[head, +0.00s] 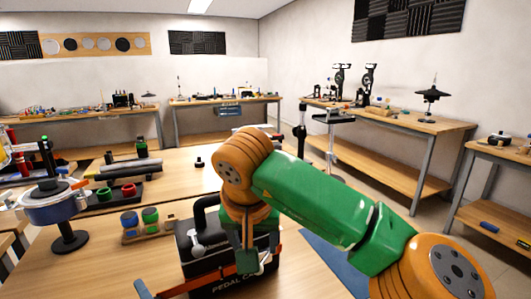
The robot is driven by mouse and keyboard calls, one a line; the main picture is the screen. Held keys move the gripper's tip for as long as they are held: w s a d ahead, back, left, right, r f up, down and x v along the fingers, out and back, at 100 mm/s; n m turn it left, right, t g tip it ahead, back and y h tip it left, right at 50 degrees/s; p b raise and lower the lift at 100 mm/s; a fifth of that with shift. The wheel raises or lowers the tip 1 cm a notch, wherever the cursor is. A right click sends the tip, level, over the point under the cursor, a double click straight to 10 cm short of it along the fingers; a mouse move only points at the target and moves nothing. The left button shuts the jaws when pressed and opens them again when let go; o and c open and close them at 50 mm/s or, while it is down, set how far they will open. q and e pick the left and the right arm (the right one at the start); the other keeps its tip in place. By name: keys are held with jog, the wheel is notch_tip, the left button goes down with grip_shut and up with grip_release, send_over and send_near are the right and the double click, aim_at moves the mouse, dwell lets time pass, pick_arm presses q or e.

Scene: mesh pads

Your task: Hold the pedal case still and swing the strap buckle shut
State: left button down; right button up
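The pedal case (228,286) is a black box at the bottom centre of the head view, with pale lettering on its front, partly cut off by the frame. A dark curved handle and a pale metal fitting (197,243) show on its top left. An orange-red bar (188,284) runs along the front edge; I cannot tell whether it is the strap buckle. My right arm, green and orange, reaches over the case from the right. Its gripper (249,260) points down at the case's front; its fingertips are too small and overlapped to read. My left gripper is not in view.
A holder with blue and green round pieces (141,219) stands left of the case. A stand with a blue-banded drum (58,210) is farther left. A dark tray with red and green rings (117,193) lies behind. Bare table (110,265) shows left of the case.

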jog(key=shift+c, duration=1.1)
jog(key=shift+w+f+m, duration=0.1)
jog(key=shift+f+m, duration=0.1)
jog(key=shift+m, duration=0.3)
jog(key=c, duration=0.3)
jog(key=f+m, duration=0.1)
jog(key=m, duration=0.2)
jog(key=w+d+f+m+g+y, duration=0.1)
jog(key=m, duration=0.3)
jog(key=d+f+m+y, duration=0.1)
jog(key=m, duration=0.3)
jog(key=shift+w+f, duration=0.2)
jog(key=shift+f, duration=0.2)
jog(key=c, duration=0.4)
jog(key=shift+w+d+f+m+g+y, duration=0.15)
jog(key=shift+w+d+f+m+y, duration=0.2)
jog(key=shift+f+m, duration=1.3)
jog(key=shift+w+d+f+m+g+y, duration=0.25)
jog(key=shift+w+f+m, duration=0.4)
jog(key=shift+m, duration=1.85)
jog(key=shift+w+d+f+m+g+y, duration=0.15)
jog(key=shift+f+m+y, duration=0.25)
jog(key=shift+f+m, duration=1.3)
jog(key=shift+d+r+m, duration=0.1)
jog(key=shift+r+m, duration=0.25)
grip_shut()
